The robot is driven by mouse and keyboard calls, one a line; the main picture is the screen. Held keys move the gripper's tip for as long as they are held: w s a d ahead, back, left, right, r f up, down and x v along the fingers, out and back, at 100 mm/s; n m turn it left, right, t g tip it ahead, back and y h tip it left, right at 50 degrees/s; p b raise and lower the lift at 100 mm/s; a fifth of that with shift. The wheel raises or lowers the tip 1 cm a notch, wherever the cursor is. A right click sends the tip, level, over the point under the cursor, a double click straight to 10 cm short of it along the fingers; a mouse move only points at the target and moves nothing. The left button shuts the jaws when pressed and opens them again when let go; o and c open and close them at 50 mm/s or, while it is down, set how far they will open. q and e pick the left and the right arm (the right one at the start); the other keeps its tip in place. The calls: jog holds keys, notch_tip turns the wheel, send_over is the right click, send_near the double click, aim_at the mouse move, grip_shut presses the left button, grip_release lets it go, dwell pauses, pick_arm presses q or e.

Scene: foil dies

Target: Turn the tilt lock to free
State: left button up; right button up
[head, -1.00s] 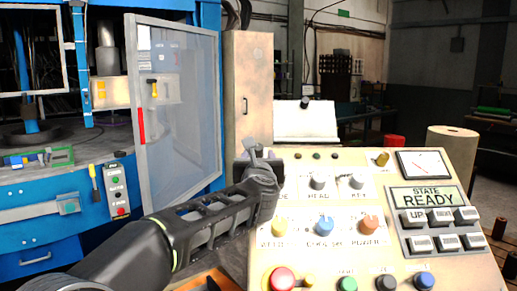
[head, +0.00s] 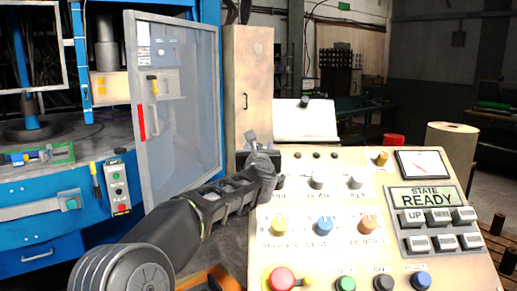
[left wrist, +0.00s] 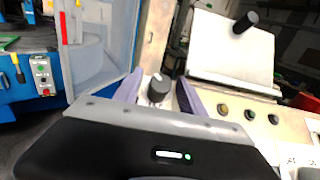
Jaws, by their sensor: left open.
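The cream control panel (head: 300,205) carries several rotary knobs. A dark knob (head: 280,182) at the left of its upper row is partly hidden by my left gripper (head: 266,165). In the left wrist view this knob (left wrist: 158,90) stands between the two open violet fingers, with small gaps on both sides. Beside it in the row are two grey knobs (head: 317,181). The labels are too blurred to tell which is the tilt lock. My right gripper is out of view.
A red mushroom button (head: 281,279) and several push buttons line the panel's front. A display reading STATE READY (head: 425,196) and a gauge (head: 420,163) are at its right. A blue press with a clear door (head: 180,110) stands left. A white sloped board (head: 305,122) is behind.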

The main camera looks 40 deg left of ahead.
pick_arm(q)
grip_shut()
dwell(0.3)
